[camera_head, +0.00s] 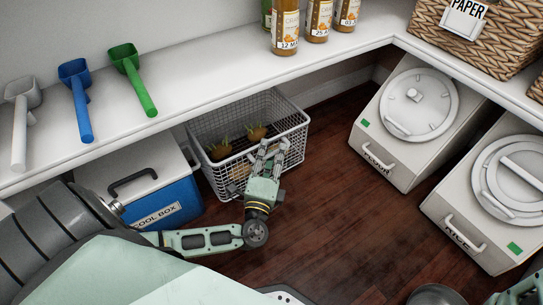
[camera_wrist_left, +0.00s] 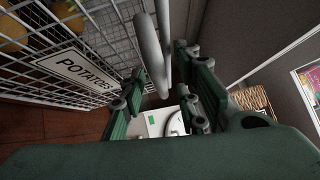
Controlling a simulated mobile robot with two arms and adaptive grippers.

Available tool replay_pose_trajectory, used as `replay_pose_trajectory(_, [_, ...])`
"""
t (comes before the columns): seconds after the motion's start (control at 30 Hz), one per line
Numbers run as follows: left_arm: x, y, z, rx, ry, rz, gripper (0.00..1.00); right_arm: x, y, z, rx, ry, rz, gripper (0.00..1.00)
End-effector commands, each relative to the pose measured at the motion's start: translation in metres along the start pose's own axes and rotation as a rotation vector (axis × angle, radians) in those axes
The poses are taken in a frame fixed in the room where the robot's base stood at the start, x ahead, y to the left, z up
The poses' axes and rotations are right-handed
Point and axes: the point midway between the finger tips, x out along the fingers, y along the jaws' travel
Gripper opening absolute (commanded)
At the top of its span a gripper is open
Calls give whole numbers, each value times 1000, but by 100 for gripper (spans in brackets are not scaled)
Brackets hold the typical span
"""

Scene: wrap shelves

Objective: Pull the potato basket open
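The potato basket (camera_head: 222,178) is a white wire basket on the floor under the shelf, with a few sprouting potatoes (camera_head: 220,150) inside. Its white POTATOES label (camera_wrist_left: 75,78) shows in the left wrist view. My left gripper (camera_head: 272,150) is at the basket's front, towards its right side, and covers part of it in the head view. In the left wrist view its fingers (camera_wrist_left: 160,92) are apart, with a grey bar-shaped handle (camera_wrist_left: 150,55) between them; I see no clear grip on it. My right gripper is not seen; only a part of my right arm shows at the lower right corner.
A blue cool box (camera_head: 170,205) stands left of the basket. Flour (camera_head: 365,135) and rice (camera_head: 450,215) bins stand at the right. The shelf (camera_head: 190,90) above carries scoops and jars. The dark wood floor (camera_head: 335,215) before the basket is clear.

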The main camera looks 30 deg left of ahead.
Motion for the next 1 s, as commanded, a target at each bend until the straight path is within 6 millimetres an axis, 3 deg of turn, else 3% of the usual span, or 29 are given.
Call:
replay_pose_trajectory(0.2, [1,0,0,1,0,0,29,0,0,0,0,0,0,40])
replay_pose_trajectory(0.57, [0,1,0,0,0,3,0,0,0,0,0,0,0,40])
replay_pose_trajectory(1.0, [-1,4,0,-2,1,11,0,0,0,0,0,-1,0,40])
